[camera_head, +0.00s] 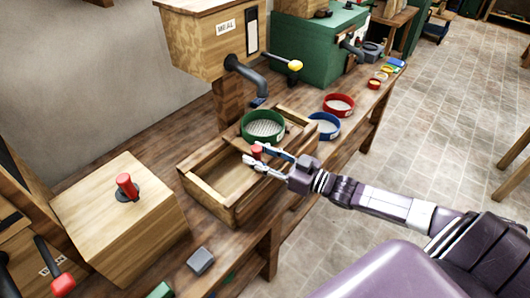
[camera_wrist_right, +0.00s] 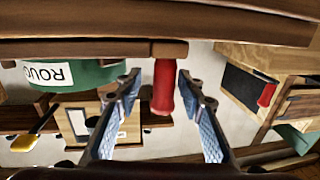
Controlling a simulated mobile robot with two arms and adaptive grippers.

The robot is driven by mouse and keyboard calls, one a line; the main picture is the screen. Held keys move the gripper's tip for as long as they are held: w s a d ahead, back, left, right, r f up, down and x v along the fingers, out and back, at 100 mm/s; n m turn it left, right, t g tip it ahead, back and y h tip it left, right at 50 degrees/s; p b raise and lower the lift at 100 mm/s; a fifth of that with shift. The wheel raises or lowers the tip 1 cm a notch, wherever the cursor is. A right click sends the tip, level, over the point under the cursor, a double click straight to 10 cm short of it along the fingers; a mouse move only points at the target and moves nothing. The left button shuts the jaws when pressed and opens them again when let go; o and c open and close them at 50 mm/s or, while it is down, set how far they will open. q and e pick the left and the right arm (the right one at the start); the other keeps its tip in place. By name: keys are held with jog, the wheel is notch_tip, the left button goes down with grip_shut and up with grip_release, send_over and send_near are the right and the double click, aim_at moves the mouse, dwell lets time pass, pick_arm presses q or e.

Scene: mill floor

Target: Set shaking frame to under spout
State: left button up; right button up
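The shaking frame is a wooden tray (camera_head: 205,193) on the bench, with a red handle (camera_head: 256,151) on its near side. A green-rimmed sieve (camera_head: 263,126) sits at its far end; its upside-down label, starting "ROUG", shows in the right wrist view (camera_wrist_right: 88,73). The grey spout (camera_head: 249,77) comes from the wooden box marked MEAL (camera_head: 208,42), above and behind the sieve. My right gripper (camera_head: 268,160) is at the handle. In the right wrist view its open fingers stand either side of the red handle (camera_wrist_right: 164,85), with gaps visible. My left gripper is not in view.
A wooden box with a red knob (camera_head: 122,226) stands left of the frame. Blue (camera_head: 324,127) and red (camera_head: 339,105) sieves lie to its right. A yellow-knobbed lever (camera_head: 294,65) juts beside the spout. A small grey block (camera_head: 200,261) lies near the bench's front edge.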

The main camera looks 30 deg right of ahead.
jog(key=v, duration=1.2)
jog(key=shift+d, duration=0.1)
dwell(0.4)
jog(key=s+d+f+m+g+h, duration=0.1)
jog(key=s+d+f+h, duration=0.2)
jog(key=f, duration=0.6)
jog(key=d+f+m+g+h, duration=0.1)
jog(key=d+f+m+h, duration=0.1)
jog(key=d+f+h, duration=0.5)
jog(key=s+f+g, duration=0.1)
jog(key=s+f, duration=0.2)
jog(key=f, duration=0.3)
jog(key=s+f+m+g, duration=0.1)
jog(key=s+f+g, duration=0.15)
jog(key=f, duration=0.45)
jog(key=s+f, duration=0.4)
jog(key=f, duration=0.2)
jog(key=s+a+f+g, duration=0.5)
jog(key=s+a+f, duration=0.3)
jog(key=s+f, duration=0.45)
jog(key=s+a+f+g+y, duration=0.1)
jog(key=s+a+f+g, duration=0.3)
jog(key=s+a+f, duration=0.3)
jog(key=s+a, duration=0.5)
jog(key=a, duration=0.1)
jog(key=shift+s+f+n, duration=0.2)
jog(key=shift+n, duration=0.2)
